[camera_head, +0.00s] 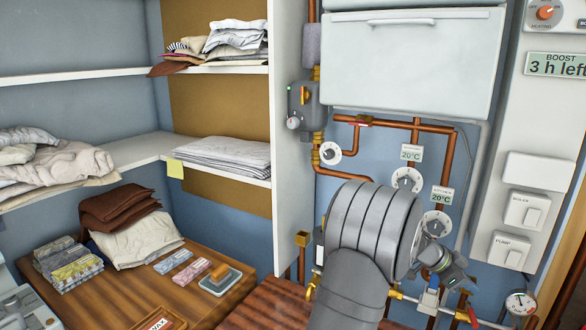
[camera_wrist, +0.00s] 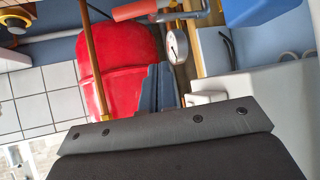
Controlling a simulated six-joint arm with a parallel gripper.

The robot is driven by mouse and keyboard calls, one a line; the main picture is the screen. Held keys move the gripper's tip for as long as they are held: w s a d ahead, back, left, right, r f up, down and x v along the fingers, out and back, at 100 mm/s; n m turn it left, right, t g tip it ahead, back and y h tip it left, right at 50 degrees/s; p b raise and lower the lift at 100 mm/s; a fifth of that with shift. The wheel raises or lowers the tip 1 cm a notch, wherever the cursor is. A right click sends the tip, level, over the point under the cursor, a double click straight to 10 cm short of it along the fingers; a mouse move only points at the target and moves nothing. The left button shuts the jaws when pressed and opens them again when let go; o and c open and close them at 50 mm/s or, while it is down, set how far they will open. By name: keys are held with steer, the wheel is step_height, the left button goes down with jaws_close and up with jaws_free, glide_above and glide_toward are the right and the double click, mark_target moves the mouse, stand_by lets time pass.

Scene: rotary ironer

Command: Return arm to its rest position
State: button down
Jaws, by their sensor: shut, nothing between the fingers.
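My arm's thick grey links rise from the bottom of the head view and bend over in front of the pipes at right of centre. The wrist joint, with a small green light, hangs at their right end; the fingers cannot be made out there. In the wrist view, my gripper (camera_wrist: 165,125) shows as a wide dark bar with bolts across the bottom. It is shut and holds nothing.
Copper pipes (camera_head: 455,195), dials (camera_head: 407,179) and a pressure gauge (camera_head: 520,302) lie close behind and beside the arm. A white wall unit (camera_head: 410,65) hangs above. Linen shelves (camera_head: 110,70) and a wooden worktop (camera_head: 150,290) are at left. The wrist view shows a red container (camera_wrist: 120,65).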

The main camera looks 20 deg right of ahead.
steer(key=d+f+n+t+h, duration=0.2)
steer(key=d+n+t, duration=0.45)
steer(key=d, duration=0.35)
step_height(320, 180, down, 4)
steer(key=r+n+t+y, duration=0.1)
steer(key=n+t+y, duration=0.35)
steer(key=n, duration=0.25)
steer(key=v, duration=1)
steer(key=shift+s+t, duration=0.15)
steer(key=shift+t, duration=0.25)
steer(key=shift+f+n, duration=0.1)
steer(key=shift+n, duration=0.15)
